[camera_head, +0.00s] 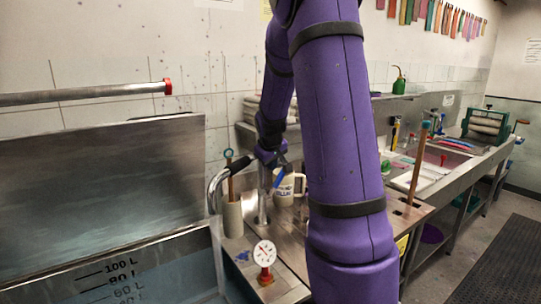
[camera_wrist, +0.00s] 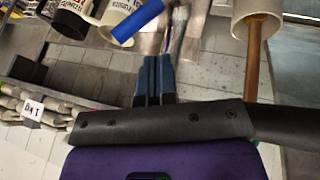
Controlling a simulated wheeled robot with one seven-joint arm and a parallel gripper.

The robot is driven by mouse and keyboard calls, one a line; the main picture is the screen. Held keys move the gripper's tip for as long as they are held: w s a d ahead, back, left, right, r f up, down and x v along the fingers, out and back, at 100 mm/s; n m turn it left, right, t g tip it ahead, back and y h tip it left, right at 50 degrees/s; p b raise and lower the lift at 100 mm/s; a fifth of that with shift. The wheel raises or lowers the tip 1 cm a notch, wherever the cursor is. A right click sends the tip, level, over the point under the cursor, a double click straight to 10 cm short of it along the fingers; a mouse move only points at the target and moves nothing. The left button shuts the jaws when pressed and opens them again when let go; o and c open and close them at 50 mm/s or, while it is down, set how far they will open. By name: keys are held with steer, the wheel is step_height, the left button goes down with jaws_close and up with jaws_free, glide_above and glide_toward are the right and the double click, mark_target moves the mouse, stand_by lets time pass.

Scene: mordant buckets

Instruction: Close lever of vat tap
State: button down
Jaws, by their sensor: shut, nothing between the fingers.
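The tap's blue lever (camera_head: 279,177) shows in the head view above the metal tap post (camera_head: 263,207) on the steel counter beside the vat. In the wrist view the blue lever (camera_wrist: 137,22) slants up to the right beside the shiny metal of the tap (camera_wrist: 178,32). My gripper (camera_wrist: 153,60) is shut and empty, its dark blue fingertips just below the lever in that picture. I cannot tell whether they touch it. In the head view my gripper (camera_head: 271,157) is small and partly hidden, just above the lever. The vat (camera_head: 120,262), with litre marks, is at the left.
A white lettered mug (camera_head: 289,190) stands close behind the tap. A pale pot (camera_head: 233,219) with a stick stands left of it. A red-based dial gauge (camera_head: 264,254) is in front. The raised steel lid (camera_head: 100,165) is at the left. My purple arm hides part of the counter.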

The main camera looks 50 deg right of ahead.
mark_target(282, 173)
steer(key=shift+w+d+f, duration=0.15)
steer(key=shift+d+f, duration=0.85)
steer(key=shift+w+d+f, duration=0.15)
steer(key=shift+d+f, duration=0.85)
steer(key=shift+s+d+f+y, duration=0.15)
steer(key=shift+d+y, duration=0.3)
steer(key=shift+y, duration=0.05)
steer(key=shift+s+d+f+m+y, duration=0.15)
steer(key=shift+d+m+y, duration=0.15)
steer(key=shift+d+y, duration=0.15)
steer(key=s+d+f+m+t+y, duration=0.1)
steer(key=d+f+t+y, duration=0.1)
steer(key=d+f+y, duration=0.3)
steer(key=shift+f+y, duration=0.45)
steer(key=shift+y, duration=0.5)
